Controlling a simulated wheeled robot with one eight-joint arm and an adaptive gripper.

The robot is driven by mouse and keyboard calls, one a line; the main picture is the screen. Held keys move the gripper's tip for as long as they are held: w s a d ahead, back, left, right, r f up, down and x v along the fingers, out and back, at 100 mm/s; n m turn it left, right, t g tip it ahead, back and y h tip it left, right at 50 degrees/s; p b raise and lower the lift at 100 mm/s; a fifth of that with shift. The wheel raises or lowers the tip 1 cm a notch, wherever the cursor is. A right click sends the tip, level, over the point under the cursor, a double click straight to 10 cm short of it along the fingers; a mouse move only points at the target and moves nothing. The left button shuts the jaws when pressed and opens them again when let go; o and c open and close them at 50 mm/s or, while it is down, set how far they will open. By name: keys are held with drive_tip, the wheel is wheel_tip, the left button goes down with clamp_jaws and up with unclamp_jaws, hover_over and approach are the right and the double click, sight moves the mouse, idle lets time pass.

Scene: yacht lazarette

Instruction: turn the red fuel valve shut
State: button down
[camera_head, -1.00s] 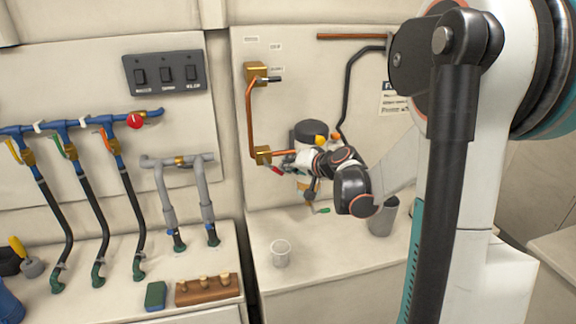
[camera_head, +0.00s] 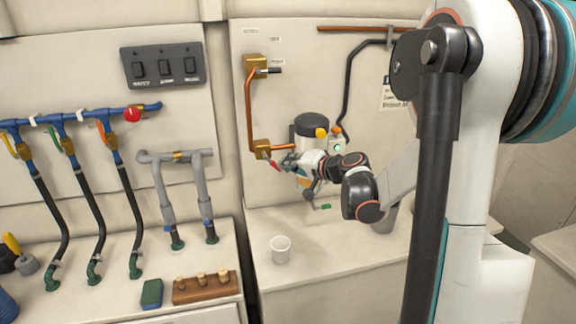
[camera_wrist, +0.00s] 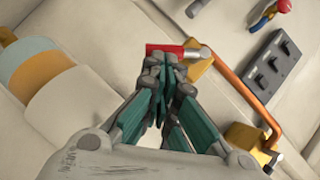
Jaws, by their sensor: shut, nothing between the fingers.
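The red-handled valve lever (camera_head: 274,165) extends down and right from the lower brass valve body (camera_head: 262,148), at the bottom of a copper pipe. In the wrist view, the red handle (camera_wrist: 163,50) lies crosswise just beyond my fingertips, with its bare metal stem running right. My gripper (camera_head: 287,163) is just right of the lever in the head view. In the wrist view, my gripper (camera_wrist: 166,62) has its green-sided fingers together and empty, with the tips at the handle. I cannot tell whether they touch it.
A dark-topped canister (camera_head: 310,128) with a yellow part stands right behind my gripper. An upper brass valve (camera_head: 257,66) has a dark lever. A white cup (camera_head: 280,250) and a grey cup (camera_head: 384,217) stand on the counter. A red knob (camera_head: 132,114) sits on blue piping at left.

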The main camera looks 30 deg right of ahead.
drive_tip(key=shift+w+a+f+m+t+y+b, duration=0.1)
drive_tip(key=shift+a+f+m+t+y+b, duration=0.2)
drive_tip(key=shift+f+m+t+b, duration=0.65)
drive_tip(key=shift+w+a+f+m+t+y+b, duration=0.15)
drive_tip(key=shift+f+m+y+b, duration=0.35)
drive_tip(key=shift+b, duration=0.9)
drive_tip(key=shift+a+r+m+b, duration=0.15)
drive_tip(key=shift+m+b, duration=0.15)
drive_tip(key=shift+m, duration=0.15)
drive_tip(key=shift+a+f+b, duration=0.25)
drive_tip(key=shift+f+b, duration=0.05)
drive_tip(key=shift+b, duration=0.15)
